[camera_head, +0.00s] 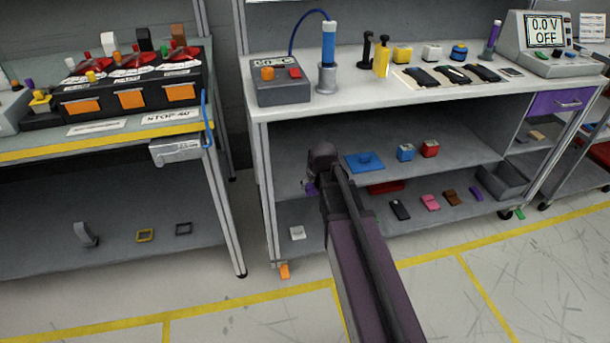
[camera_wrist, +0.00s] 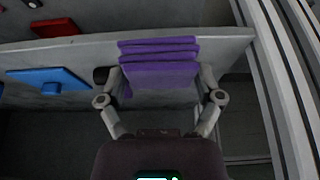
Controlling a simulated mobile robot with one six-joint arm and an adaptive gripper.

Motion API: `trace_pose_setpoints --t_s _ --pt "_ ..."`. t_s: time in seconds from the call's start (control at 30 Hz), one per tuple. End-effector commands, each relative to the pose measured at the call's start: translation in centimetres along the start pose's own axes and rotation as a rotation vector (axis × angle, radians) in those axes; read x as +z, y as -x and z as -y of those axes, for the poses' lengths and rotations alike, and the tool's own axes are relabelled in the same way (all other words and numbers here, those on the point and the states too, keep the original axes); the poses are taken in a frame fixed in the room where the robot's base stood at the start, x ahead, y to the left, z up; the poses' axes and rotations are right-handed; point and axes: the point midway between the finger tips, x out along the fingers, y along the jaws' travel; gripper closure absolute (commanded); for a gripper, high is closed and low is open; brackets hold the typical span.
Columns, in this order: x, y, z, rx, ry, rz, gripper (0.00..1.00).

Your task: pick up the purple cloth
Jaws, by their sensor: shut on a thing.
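The purple cloth (camera_wrist: 158,62) is a folded, layered bundle in the wrist view. My gripper (camera_wrist: 160,78) is shut on it, with one finger at each side. Behind the cloth is the edge of a grey shelf (camera_wrist: 220,48); I cannot tell whether the cloth still touches it. In the head view my gripper (camera_head: 312,182) is at the left end of the workbench's middle shelf (camera_head: 470,158). Only a small purple bit of the cloth (camera_head: 311,189) shows there, and my arm hides the rest.
A blue block with a knob (camera_head: 364,161) lies on the shelf to the right of my gripper. A blue cube (camera_head: 405,152) and a red cube (camera_head: 430,149) stand further right. The worktop (camera_head: 340,104) is above, and a bench post (camera_head: 268,200) stands close on the left.

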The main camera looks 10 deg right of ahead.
Motion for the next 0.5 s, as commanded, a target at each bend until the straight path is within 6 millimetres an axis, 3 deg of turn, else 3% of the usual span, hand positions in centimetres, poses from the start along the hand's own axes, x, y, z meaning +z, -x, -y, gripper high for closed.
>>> trace_pose_setpoints --t_s 0.2,0.5 --pt "1.8 1.0 -0.7 -0.001 0.000 0.000 0.56" --pt "2.1 1.1 -0.9 -0.001 0.000 0.000 0.56"
